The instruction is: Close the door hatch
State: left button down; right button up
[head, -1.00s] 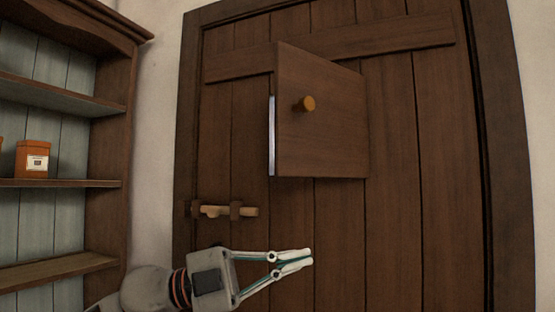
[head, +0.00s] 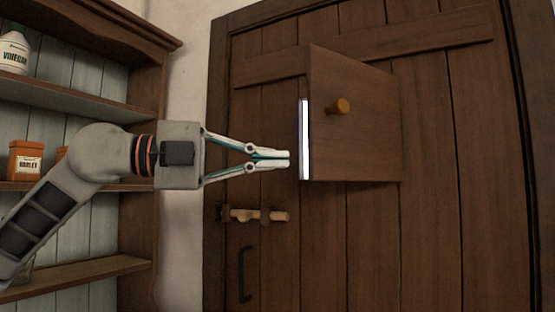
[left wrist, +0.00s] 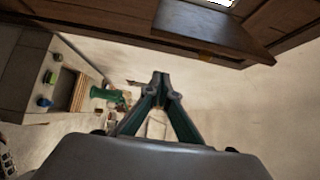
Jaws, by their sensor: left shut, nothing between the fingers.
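The door hatch (head: 365,125) is a square brown wooden panel with a round yellowish knob (head: 337,106), set in the large plank door (head: 432,200). It stands ajar, its left edge swung out, with a bright strip of opening (head: 304,140) along that edge. In the left wrist view the hatch (left wrist: 215,32) shows at the top, beside a bright opening. My left gripper (head: 288,159) is shut and empty, level with the lower part of the hatch and just left of its free edge. I cannot tell whether it touches. In the left wrist view its fingertips (left wrist: 160,76) are together. My right gripper is not in view.
A wooden latch (head: 258,215) and a dark pull handle (head: 244,275) are on the door below the hatch. A shelf unit (head: 140,225) stands at the left behind my arm, with an orange jar (head: 25,160) and a white vinegar bottle (head: 14,52).

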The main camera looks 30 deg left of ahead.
aim_at(322, 158)
pick_arm(q)
jog(key=p+x, duration=0.1)
jog(key=x, duration=0.7)
jog(key=w+a, duration=0.1)
jog(key=w+a+p, duration=0.1)
jog(key=a, duration=0.1)
jog(key=shift+a, duration=0.1)
jog(key=shift+a, duration=0.1)
